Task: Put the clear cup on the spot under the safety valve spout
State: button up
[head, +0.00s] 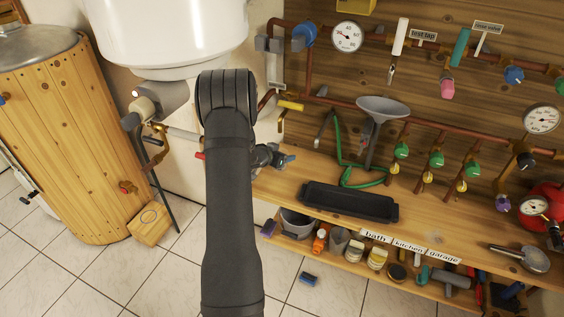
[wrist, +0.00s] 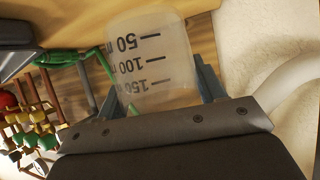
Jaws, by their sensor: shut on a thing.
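The clear cup (wrist: 150,75) has black volume marks that read upside down in the wrist view. My gripper (wrist: 155,88) is shut on it, with one blue-grey finger on each side. In the head view my gripper (head: 276,157) is by the left end of the wooden bench, partly behind my arm; I cannot make out the cup there. A brass valve with pipework (head: 157,128), probably the safety valve, is left of my arm below the white tank.
A slanting dark pipe (head: 163,192) stands close to the block. The wood-clad barrel (head: 65,140) is left of it. A black tray (head: 348,202), funnel (head: 381,112) and green hose (head: 339,150) are on the bench to the right. Tiled floor before the block is clear.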

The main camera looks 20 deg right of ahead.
notch_tip(320, 180, down, 4)
jog(key=shift+r, duration=0.15)
jog(key=shift+w+d, duration=0.1)
jog(key=shift+w, duration=0.05)
jog(key=shift+f, duration=0.2)
jog(key=shift+f, duration=0.15)
jog(key=o, duration=1)
jog(key=shift+o, duration=0.2)
jog(key=shift+r, duration=0.3)
jog(key=v, duration=1.2)
jog(key=shift+f, duration=0.2)
